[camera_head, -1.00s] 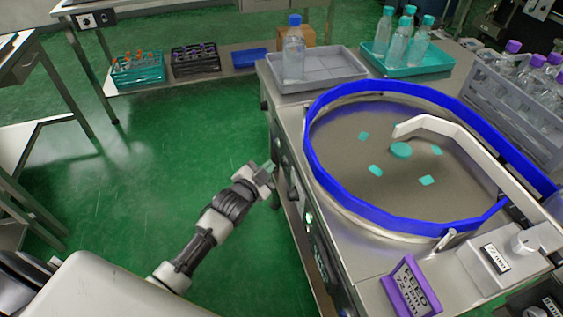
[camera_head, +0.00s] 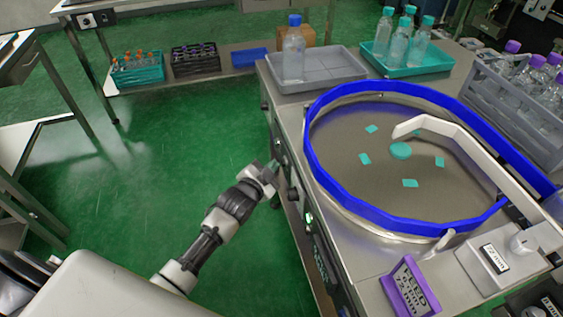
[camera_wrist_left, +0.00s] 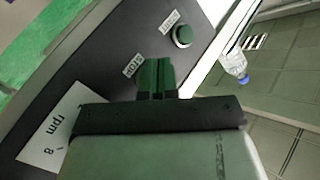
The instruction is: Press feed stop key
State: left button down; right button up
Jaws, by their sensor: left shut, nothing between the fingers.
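My left gripper (camera_head: 273,166) is shut and empty at the front side of the steel machine. In the left wrist view its closed fingertips (camera_wrist_left: 157,64) point at a dark control panel (camera_wrist_left: 100,72). A small white label that seems to read STOP (camera_wrist_left: 132,66) is just left of the fingertips. The key by that label is not visible; the fingers cover that spot. Whether the tips touch the panel I cannot tell. A round green button (camera_wrist_left: 183,36) sits farther up the panel beside another small label (camera_wrist_left: 168,22). My right gripper is not in view.
A turntable with a blue rim (camera_head: 318,178) tops the machine and carries several teal pieces. Behind it are a grey tray (camera_head: 335,75) with a bottle and a teal tray (camera_head: 395,70) with several bottles. A purple sign (camera_head: 410,288) stands in front. Green floor lies left.

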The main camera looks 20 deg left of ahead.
pick_arm(q)
jog(key=shift+w+d, duration=0.15)
jog(key=shift+d, duration=0.05)
dwell(0.6)
jog(key=shift+s+a+p, duration=0.45)
jog(key=shift+s+a, duration=0.1)
jog(key=shift+a, duration=0.15)
jog(key=s+a+p, duration=0.1)
jog(key=a, duration=0.1)
jog(key=s+a, duration=0.2)
jog(key=shift+p, duration=0.4)
dwell(0.5)
